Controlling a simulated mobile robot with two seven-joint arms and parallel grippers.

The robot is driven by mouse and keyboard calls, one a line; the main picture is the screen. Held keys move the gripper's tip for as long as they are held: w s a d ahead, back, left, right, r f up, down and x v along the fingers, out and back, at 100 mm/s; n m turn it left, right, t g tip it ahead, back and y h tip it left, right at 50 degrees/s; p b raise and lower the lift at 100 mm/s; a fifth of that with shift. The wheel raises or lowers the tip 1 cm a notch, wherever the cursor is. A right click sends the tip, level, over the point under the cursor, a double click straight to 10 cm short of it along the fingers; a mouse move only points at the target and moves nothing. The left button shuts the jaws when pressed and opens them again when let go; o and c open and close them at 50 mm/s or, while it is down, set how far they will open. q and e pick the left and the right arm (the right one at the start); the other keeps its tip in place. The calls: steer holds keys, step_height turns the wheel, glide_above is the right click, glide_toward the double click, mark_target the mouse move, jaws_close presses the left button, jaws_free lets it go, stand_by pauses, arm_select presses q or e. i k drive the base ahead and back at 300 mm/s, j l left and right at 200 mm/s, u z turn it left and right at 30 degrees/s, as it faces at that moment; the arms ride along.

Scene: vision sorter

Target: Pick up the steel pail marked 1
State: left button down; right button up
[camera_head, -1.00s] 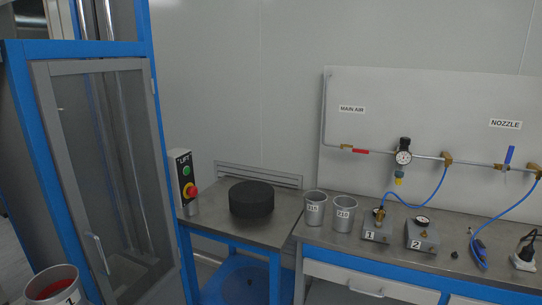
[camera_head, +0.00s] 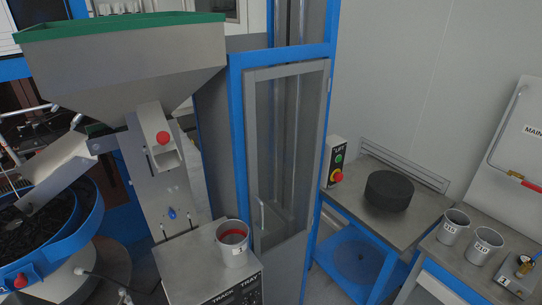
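A steel pail (camera_head: 232,248) with a red inside stands upright on top of a grey box (camera_head: 190,262) in the lower middle of the head view. A small white label shows on its front, but the mark is too small to read for certain. Neither of my grippers is in view, and nothing touches the pail.
A hopper (camera_head: 130,65) with a green rim and a blue bowl feeder (camera_head: 95,205) are left of the pail. A blue-framed cabinet with a glazed door (camera_head: 285,150) stands right behind it.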

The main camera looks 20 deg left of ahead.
mark_target(231, 235)
steer(key=u, duration=0.9)
steer(key=i+j+u, duration=0.1)
steer(key=i+u, duration=0.65)
steer(key=k+j, duration=0.05)
steer(key=k, duration=0.05)
